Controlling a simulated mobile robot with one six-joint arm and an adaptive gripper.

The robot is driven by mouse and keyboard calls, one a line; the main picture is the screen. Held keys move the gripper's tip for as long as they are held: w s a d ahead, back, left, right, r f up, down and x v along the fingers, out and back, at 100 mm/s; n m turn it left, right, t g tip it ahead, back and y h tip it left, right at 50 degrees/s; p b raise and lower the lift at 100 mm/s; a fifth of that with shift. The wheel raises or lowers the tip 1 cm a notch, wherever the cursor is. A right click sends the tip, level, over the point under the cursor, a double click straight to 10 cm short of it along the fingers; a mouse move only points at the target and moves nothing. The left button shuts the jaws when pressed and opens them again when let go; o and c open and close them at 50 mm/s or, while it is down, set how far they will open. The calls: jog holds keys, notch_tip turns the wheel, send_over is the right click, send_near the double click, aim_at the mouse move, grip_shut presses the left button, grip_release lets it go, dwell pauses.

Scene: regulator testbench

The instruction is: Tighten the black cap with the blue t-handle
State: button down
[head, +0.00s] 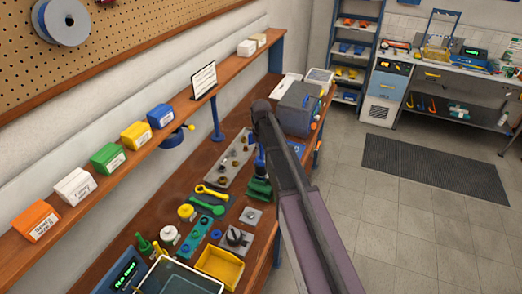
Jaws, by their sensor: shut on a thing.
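My arm crosses the picture from the lower right to above the bench, and my gripper does not show; it seems hidden behind my arm. I cannot make out the blue t-handle for certain. A small blue part (259,158) shows just left of my arm, above a green block (258,188), but its shape is mostly covered. A grey metal plate (226,172) with several small dark and brass fittings lies left of my arm. I cannot tell whether the black cap is among them.
The wooden bench (190,178) holds a yellow wrench (211,191), a green wrench (206,205), a yellow tray (219,268) and a grey box (298,108). A shelf (103,170) with several coloured boxes runs along the wall.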

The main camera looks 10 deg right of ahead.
dwell(0.4)
jog(key=shift+m, duration=0.8)
jog(key=shift+m, duration=0.8)
jog(key=shift+d+m, duration=0.1)
jog(key=shift+m, duration=0.7)
jog(key=shift+n, duration=0.3)
jog(key=shift+r+p, duration=1.6)
jog(key=shift+r+p, duration=2.45)
